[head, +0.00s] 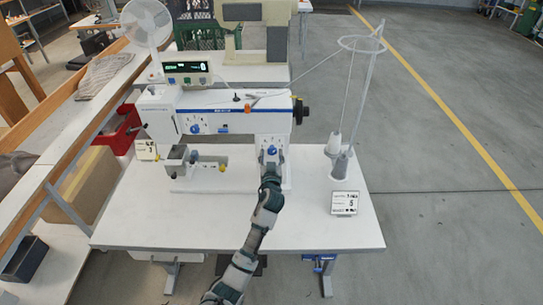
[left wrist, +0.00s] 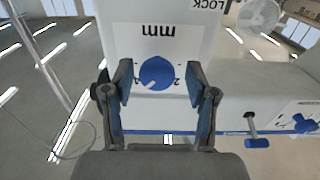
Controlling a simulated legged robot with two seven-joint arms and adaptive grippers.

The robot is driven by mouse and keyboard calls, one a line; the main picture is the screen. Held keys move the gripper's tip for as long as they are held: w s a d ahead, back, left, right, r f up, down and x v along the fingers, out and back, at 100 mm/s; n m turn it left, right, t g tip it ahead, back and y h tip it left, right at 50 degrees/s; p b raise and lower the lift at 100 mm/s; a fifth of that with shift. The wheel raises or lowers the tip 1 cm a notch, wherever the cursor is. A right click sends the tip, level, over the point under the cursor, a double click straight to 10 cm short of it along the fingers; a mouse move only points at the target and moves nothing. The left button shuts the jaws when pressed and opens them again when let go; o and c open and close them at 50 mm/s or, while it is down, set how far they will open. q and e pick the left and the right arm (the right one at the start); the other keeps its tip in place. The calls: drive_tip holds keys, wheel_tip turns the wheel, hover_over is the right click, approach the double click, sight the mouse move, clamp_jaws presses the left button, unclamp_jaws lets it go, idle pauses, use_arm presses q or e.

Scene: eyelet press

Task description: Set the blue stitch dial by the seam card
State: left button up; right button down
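The blue stitch dial (left wrist: 157,73) sits on the white sewing machine's right pillar, under upside-down "mm" lettering in the left wrist view. Its white pointer mark points to the lower left there. My left gripper (left wrist: 160,84) is open, with one finger on each side of the dial and gaps between. In the head view my left gripper (head: 271,164) is at the pillar, just below the dial (head: 272,151). One card reading 5 (head: 345,203) stands at the table's right; another reading 3 (head: 147,150) is at the left. Their small print is unclear. My right gripper is not in view.
The sewing machine (head: 240,120) carries other blue knobs (head: 195,129) on its arm and a black handwheel (head: 300,111) at right. A thread stand (head: 340,150) rises right of the pillar. The white table (head: 150,220) is clear in front.

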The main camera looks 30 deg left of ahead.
use_arm(q)
drive_tip(key=shift+d, duration=0.15)
drive_tip(key=c, duration=0.8)
drive_tip(key=shift+d, duration=0.1)
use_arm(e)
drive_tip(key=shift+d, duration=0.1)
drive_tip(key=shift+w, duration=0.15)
